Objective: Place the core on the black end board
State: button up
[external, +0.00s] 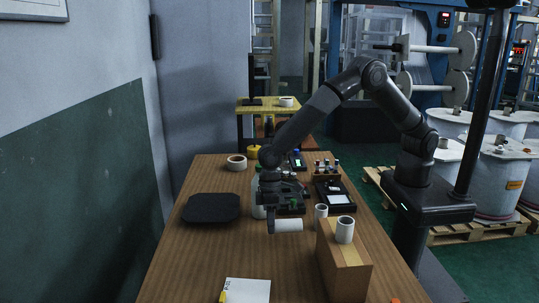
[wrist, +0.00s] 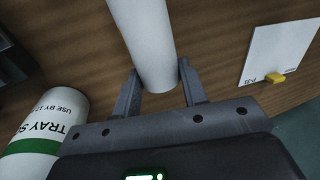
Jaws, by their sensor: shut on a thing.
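My gripper (external: 272,226) is shut on a white core (external: 289,226), a plain cylinder held lying on its side above the wooden table. In the wrist view the core (wrist: 147,45) sits between the two fingers of my gripper (wrist: 160,82), extending toward the top edge. The black end board (external: 211,208) lies flat on the left part of the table, left of my gripper, with nothing on it. It is not clearly visible in the wrist view.
A white bottle (external: 258,200) with a green band stands between the board and my gripper; its label shows in the wrist view (wrist: 40,125). Two other white cores stand at right, one on a wooden block (external: 343,262). A paper card (external: 246,290) lies in front.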

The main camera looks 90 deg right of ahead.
jog(key=shift+d+x, duration=0.2)
jog(key=shift+x, duration=0.55)
jog(key=shift+d+x, duration=0.15)
jog(key=shift+x, duration=0.6)
jog(key=shift+f, duration=0.15)
jog(key=o, duration=1.1)
jog(key=shift+f, duration=0.1)
jog(key=v, duration=1.2)
jog(key=shift+d+r, duration=0.1)
jog(key=shift+r, duration=0.15)
